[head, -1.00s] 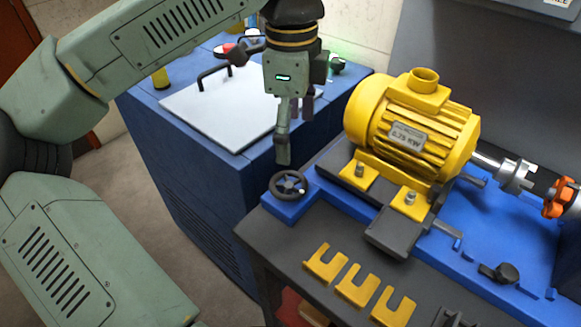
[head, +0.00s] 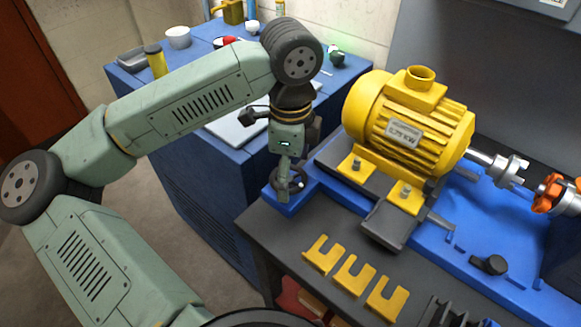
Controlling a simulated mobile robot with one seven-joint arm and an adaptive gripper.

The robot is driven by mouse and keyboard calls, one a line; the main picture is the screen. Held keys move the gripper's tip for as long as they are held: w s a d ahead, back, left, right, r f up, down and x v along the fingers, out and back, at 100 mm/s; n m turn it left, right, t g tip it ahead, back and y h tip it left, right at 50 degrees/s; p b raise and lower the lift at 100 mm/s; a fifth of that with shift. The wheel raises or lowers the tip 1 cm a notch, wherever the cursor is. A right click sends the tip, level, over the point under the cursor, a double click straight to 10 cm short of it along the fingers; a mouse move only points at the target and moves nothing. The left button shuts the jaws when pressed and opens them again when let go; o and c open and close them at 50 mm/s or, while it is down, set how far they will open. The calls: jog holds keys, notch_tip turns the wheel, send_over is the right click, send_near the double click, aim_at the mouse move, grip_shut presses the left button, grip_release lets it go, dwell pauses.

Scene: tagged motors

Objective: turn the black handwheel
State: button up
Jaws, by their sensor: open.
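The black handwheel (head: 297,185) sits on a blue block at the left end of the blue motor base. My gripper (head: 284,192) points down right at the handwheel, and its fingers overlap the wheel and hide part of it. The jaws are open. I cannot tell whether the fingers touch the rim. The yellow motor (head: 408,122) with a power plate stands on the base to the right of my gripper.
Several yellow slotted shims (head: 352,275) lie on the dark bench top in front. A black knob (head: 490,265) stands on the base at right. A blue cabinet (head: 190,170) with a white panel, cups and a bottle stands behind my arm. An orange-and-silver coupling (head: 548,193) is at far right.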

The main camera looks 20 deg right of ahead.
jog(key=c, duration=1.1)
jog(key=shift+c, duration=0.2)
jog(key=shift+f+b, duration=0.1)
jog(key=shift+b, duration=0.3)
